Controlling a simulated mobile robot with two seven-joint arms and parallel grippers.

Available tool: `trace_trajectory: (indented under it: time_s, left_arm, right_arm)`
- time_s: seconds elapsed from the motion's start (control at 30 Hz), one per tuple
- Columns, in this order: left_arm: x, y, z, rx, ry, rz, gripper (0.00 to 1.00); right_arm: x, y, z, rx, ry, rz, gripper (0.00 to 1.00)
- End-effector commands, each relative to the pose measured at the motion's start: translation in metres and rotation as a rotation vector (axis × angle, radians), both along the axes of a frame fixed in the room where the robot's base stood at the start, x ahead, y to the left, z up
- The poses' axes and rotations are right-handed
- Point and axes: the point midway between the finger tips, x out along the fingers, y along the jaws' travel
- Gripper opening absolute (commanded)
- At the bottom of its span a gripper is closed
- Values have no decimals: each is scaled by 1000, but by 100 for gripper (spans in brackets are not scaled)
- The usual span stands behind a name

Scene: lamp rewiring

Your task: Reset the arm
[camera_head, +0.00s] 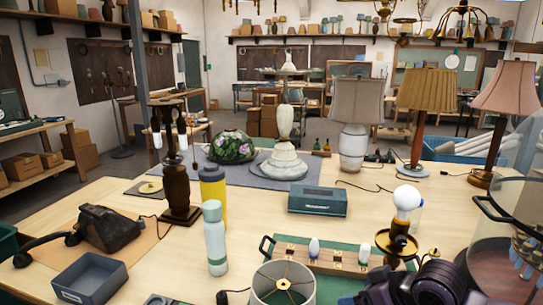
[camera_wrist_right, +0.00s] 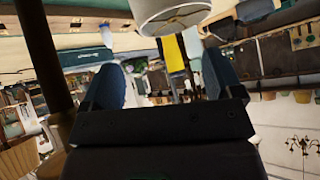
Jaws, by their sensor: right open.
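My right gripper (camera_wrist_right: 162,72) shows in the right wrist view with its two blue-grey fingers apart. Nothing is held between them. That view is upside down, with a pale lampshade (camera_wrist_right: 170,14) at its top edge and the yellow bottle (camera_wrist_right: 173,54) seen beyond the gap between the fingers. In the head view, a dark purple-black form at the bottom right looks like part of my right arm; its fingertips cannot be made out there. My left gripper is not in view.
The wooden bench (camera_head: 345,208) holds a pale green bottle (camera_head: 215,240), a black telephone (camera_head: 105,228), a grey bin (camera_head: 90,280), a teal box (camera_head: 318,201), a tray (camera_head: 330,258) with bulbs, a bare-bulb lamp (camera_head: 407,198) and several shaded lamps. A clear dome (camera_head: 510,210) stands at right.

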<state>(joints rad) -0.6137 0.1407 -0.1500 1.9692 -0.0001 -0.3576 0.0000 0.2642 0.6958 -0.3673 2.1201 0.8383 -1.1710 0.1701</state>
Motion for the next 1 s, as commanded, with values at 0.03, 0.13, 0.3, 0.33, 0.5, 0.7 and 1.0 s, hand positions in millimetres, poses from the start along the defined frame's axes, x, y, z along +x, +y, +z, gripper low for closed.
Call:
trace_trajectory:
  time_s: [0.03, 0.13, 0.3, 0.33, 0.5, 0.7, 1.0]
  left_arm:
    - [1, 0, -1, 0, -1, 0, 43]
    - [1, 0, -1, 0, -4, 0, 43]
    - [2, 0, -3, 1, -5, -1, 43]
    - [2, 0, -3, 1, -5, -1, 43]
    - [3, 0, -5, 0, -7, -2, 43]
    - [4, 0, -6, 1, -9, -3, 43]
    - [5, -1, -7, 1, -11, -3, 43]
  right_arm:
    - [-4, -2, -20, 29, -8, -37, 86]
    - [-11, -8, -50, 66, -50, -109, 86]
    - [-30, -24, -100, 93, -116, -240, 86]
    - [-35, -27, -109, 94, -127, -263, 86]
    - [-70, -48, -158, 69, -186, -392, 86]
    - [-124, -73, -207, -10, -242, -518, 86]
    - [-184, -92, -242, -122, -282, -598, 86]
